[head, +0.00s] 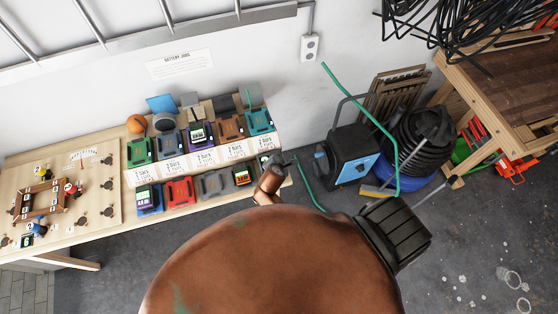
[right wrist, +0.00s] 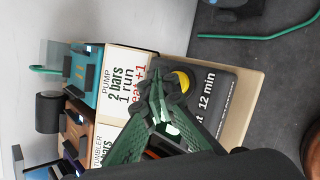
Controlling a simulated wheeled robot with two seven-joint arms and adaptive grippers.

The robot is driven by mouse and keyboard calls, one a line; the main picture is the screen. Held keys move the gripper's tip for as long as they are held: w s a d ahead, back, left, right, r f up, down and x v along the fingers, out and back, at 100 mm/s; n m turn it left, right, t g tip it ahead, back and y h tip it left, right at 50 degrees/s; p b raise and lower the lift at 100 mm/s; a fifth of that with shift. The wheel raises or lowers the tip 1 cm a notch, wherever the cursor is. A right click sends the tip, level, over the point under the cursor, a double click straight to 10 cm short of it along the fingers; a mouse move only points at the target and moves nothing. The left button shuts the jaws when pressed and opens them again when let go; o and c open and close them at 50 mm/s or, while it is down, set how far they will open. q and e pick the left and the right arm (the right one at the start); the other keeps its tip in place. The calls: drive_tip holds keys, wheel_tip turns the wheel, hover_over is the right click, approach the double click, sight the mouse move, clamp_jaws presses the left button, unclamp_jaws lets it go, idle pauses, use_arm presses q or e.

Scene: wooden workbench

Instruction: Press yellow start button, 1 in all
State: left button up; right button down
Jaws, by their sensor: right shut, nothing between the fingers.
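The yellow button (right wrist: 184,79) shows in the right wrist view as a round cap on a dark box (right wrist: 218,86) whose label includes "12 min". My right gripper (right wrist: 170,90) is shut and empty, its fingertips right beside the button and partly overlapping it in the picture. I cannot tell whether they touch it. My left gripper is not in view.
The wooden bench (head: 110,222) carries two rows of coloured battery docks and white cards (head: 205,158). A white card (right wrist: 122,85) reading "PUMP 2 bars" lies beside the dark box. A blue-black machine (head: 350,157) and green hose stand right of the bench.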

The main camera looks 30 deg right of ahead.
drive_tip(key=shift+f, duration=0.15)
idle(0.6)
drive_tip(key=shift+f, duration=0.25)
drive_tip(key=shift+f, duration=0.4)
idle(0.8)
drive_tip(key=shift+r, duration=0.15)
drive_tip(key=shift+r+p, duration=0.65)
drive_tip(key=shift+p, duration=0.35)
drive_tip(key=shift+r, duration=0.1)
wheel_tip(320, 180, up, 3)
drive_tip(key=p, duration=0.3)
drive_tip(key=shift+r+p, duration=0.55)
drive_tip(key=shift+r, duration=0.4)
